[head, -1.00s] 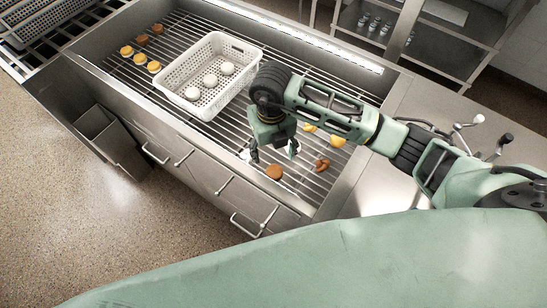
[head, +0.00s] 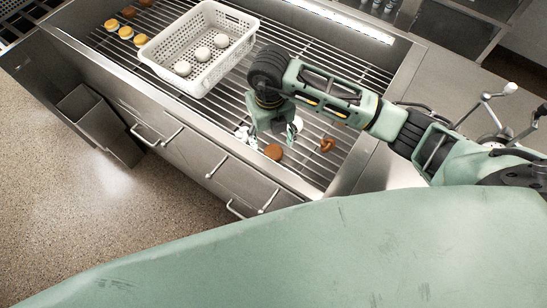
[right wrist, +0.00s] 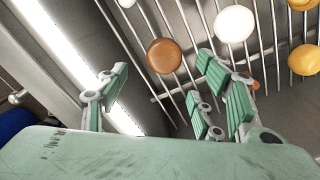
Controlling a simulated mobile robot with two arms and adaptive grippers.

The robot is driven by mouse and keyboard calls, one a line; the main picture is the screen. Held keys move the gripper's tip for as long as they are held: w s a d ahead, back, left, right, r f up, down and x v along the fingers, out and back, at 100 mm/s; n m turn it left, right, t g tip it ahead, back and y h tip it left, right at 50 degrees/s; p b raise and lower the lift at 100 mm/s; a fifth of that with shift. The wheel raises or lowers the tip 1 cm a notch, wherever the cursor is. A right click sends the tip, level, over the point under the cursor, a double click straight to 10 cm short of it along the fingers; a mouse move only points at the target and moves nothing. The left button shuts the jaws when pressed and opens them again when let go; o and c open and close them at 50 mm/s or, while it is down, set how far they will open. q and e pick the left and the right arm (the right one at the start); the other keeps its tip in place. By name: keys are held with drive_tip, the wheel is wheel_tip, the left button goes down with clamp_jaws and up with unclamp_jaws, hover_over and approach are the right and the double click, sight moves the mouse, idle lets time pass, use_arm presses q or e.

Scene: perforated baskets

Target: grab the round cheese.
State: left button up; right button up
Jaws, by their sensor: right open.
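My right gripper (head: 271,132) is open and empty, pointing down over the metal grill in the head view. In the right wrist view its spread fingers (right wrist: 165,85) frame the grill bars. A round brown disc (head: 274,152) lies on the grill close to the fingertips; it also shows in the right wrist view (right wrist: 164,56). A smooth white round piece (right wrist: 234,24) lies to its right there. I cannot tell for sure which round piece is the cheese. Several white rounds (head: 221,41) sit in the white basket. My left gripper is not in view.
The white perforated basket (head: 240,52) stands on the grill, left of my right arm. Yellow-topped rounds (head: 126,32) lie at the far left, and yellow pieces (right wrist: 304,59) at the wrist view's right. A brown twisted piece (head: 327,144) lies near the counter's metal edge.

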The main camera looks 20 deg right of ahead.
sight(272, 151)
drive_tip(key=shift+f, duration=0.5)
drive_tip(key=shift+s+f, duration=0.1)
drive_tip(key=shift+f, duration=0.25)
drive_tip(key=f+p, duration=0.2)
drive_tip(key=f, duration=0.4)
drive_tip(key=shift+d, duration=0.2)
drive_tip(key=shift+f, duration=0.4)
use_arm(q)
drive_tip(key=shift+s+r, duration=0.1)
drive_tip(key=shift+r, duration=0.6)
use_arm(e)
drive_tip(key=shift+c, duration=0.5)
drive_tip(key=c, duration=1.1)
